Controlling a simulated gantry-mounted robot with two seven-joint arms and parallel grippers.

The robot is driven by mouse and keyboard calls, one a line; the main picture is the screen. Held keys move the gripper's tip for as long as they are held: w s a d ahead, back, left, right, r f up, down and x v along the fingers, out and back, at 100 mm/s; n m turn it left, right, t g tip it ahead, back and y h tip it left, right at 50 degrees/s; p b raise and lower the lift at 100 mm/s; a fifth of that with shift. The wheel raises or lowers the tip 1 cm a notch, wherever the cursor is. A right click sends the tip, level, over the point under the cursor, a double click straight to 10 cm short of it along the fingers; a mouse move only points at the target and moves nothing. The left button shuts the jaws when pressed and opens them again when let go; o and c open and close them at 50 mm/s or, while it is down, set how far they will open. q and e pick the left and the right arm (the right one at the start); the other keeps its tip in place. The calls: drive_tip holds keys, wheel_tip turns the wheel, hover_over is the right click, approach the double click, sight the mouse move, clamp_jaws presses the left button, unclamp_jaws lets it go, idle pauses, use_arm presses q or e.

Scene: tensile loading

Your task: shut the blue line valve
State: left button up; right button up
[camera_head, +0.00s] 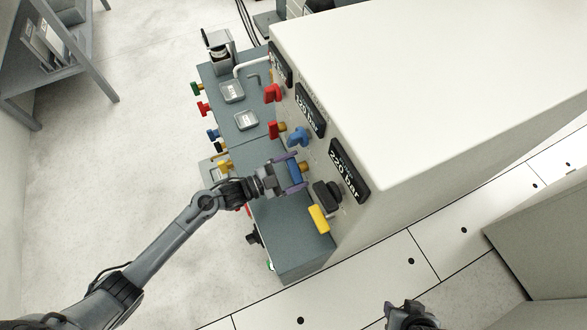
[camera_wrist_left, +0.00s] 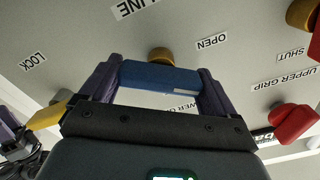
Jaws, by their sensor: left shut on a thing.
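The blue line valve handle (camera_head: 295,170) is on the white machine's front panel, below another blue knob. My left gripper (camera_head: 291,172) is shut on it, one purple finger at each end. In the left wrist view the blue handle (camera_wrist_left: 160,77) lies crosswise between the purple fingers (camera_wrist_left: 160,88), with its brass stem (camera_wrist_left: 161,56) behind it. An OPEN label (camera_wrist_left: 212,41) is on the panel right of the stem. My right gripper (camera_head: 408,316) is at the bottom edge of the head view, partly cut off, away from the panel; its jaws are unclear.
Red handles (camera_head: 272,93) and a blue knob (camera_head: 298,136) sit farther along the panel. A black knob (camera_head: 326,194) and yellow handle (camera_head: 318,218) are close by on the near side. A dark bench (camera_head: 290,235) with small trays (camera_head: 246,120) runs along the panel. Displays include one reading 220 bar (camera_head: 348,172).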

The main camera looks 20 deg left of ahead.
use_arm(q)
drive_tip(key=m, duration=0.5)
drive_tip(key=shift+f+m, duration=0.1)
drive_tip(key=shift+m, duration=0.3)
drive_tip(key=m, duration=0.5)
drive_tip(key=shift+s+f+b, duration=0.1)
drive_tip(key=shift+b, duration=0.3)
drive_tip(key=shift+m, duration=0.4)
drive_tip(key=o, duration=0.8)
drive_tip(key=p+v, duration=0.2)
drive_tip(key=v, duration=0.8)
drive_tip(key=shift+s+a+p, duration=0.25)
drive_tip(key=shift+s+p, duration=0.05)
drive_tip(key=shift+p, duration=0.1)
